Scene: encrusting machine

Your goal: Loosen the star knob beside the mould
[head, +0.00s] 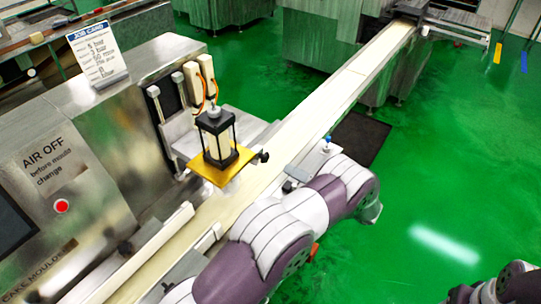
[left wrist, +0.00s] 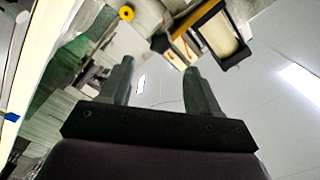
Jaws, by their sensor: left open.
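The star knob (head: 264,156) is a small dark knob at the right edge of the yellow mould plate (head: 229,176), above the conveyor. In the left wrist view the dark knob (left wrist: 160,43) appears beyond the fingertips, roughly between them. The mould (head: 217,139), a black frame with a cream block, stands on the plate. My left gripper (left wrist: 158,66) is open and empty, with a visible gap between its fingers and the knob. In the head view my left arm hides most of it.
The cream conveyor belt (head: 325,97) runs diagonally under the mould. The steel machine body (head: 95,130) stands at left, with a red button (head: 61,205) and a job card (head: 97,55). A blue-capped fitting (head: 327,139) shows near my arm.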

